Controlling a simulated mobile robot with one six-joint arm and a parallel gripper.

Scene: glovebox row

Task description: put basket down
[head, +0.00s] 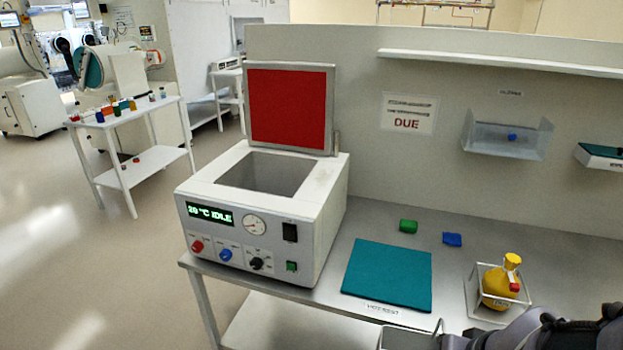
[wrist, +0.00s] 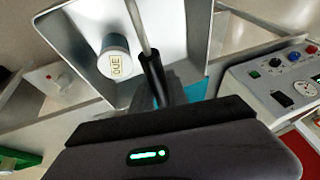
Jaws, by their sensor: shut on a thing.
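My gripper (wrist: 153,78) is shut on the thin handle of a light grey basket (wrist: 200,35) in the wrist view. In the head view only the basket's rim and handle (head: 392,338) show at the bottom edge, in front of the bench; the rest is cut off. I cannot tell its height from this view. A teal mat (head: 388,276) lies bare on the bench, with a label partly reading "REST" at its front edge.
A white heated bath (head: 270,215) with its red-lined lid up stands left of the mat. Green (head: 408,226) and blue (head: 452,239) blocks lie behind it. A yellow flask (head: 497,285) sits in a wire holder at right. A shelf (head: 500,62) and wall bin (head: 507,140) are above.

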